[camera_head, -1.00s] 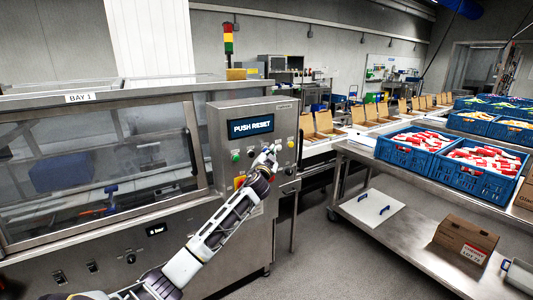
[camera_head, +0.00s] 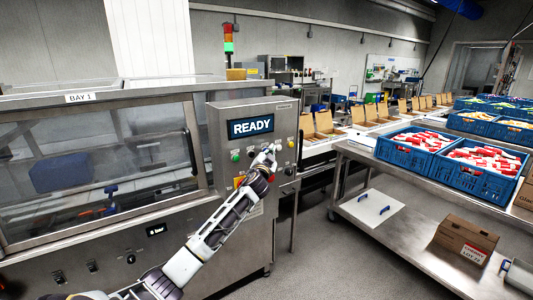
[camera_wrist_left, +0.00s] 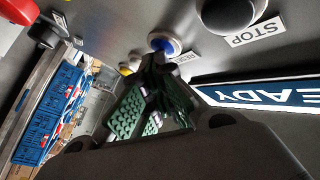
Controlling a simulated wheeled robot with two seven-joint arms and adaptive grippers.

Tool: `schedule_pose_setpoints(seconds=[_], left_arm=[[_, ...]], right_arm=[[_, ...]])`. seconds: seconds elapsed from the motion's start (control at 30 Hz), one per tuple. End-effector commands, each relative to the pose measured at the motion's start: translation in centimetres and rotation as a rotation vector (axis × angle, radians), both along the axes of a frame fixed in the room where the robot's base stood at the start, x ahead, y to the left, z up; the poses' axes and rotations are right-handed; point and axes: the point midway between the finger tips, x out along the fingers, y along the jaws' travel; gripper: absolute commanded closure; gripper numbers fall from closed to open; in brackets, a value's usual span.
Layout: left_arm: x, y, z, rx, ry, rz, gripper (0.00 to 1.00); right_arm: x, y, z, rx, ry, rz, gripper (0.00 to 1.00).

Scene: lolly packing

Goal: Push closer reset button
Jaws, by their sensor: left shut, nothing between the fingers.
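The closer's control panel (camera_head: 222,146) stands at the middle of the head view, and its display (camera_head: 250,126) reads READY. My left gripper (camera_head: 268,153) is shut and empty at the panel face, below the display. In the left wrist view the blue reset button (camera_wrist_left: 163,45) sits beside a partly hidden label. The left fingertips (camera_wrist_left: 158,62) are right at this button; I cannot tell whether they touch it. In the head view the gripper hides the button. My right gripper is not in view.
A green button (camera_head: 236,155) and yellow button (camera_head: 291,143) flank the gripper. The wrist view shows a black button (camera_wrist_left: 228,14) by a STOP label and a red knob (camera_wrist_left: 17,12). A steel table (camera_head: 352,153) with blue crates (camera_head: 379,150) stands right, with floor between.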

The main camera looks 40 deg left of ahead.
Motion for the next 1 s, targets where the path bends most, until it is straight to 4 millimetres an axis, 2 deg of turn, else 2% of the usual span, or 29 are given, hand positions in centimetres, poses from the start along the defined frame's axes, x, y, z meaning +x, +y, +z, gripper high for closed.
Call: schedule_pose_setpoints(seconds=[1.0], left_arm=[[-0.8,-1.7,0.0,0.000,0.000,0.001,1.00]], right_arm=[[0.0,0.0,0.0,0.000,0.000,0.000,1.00]])
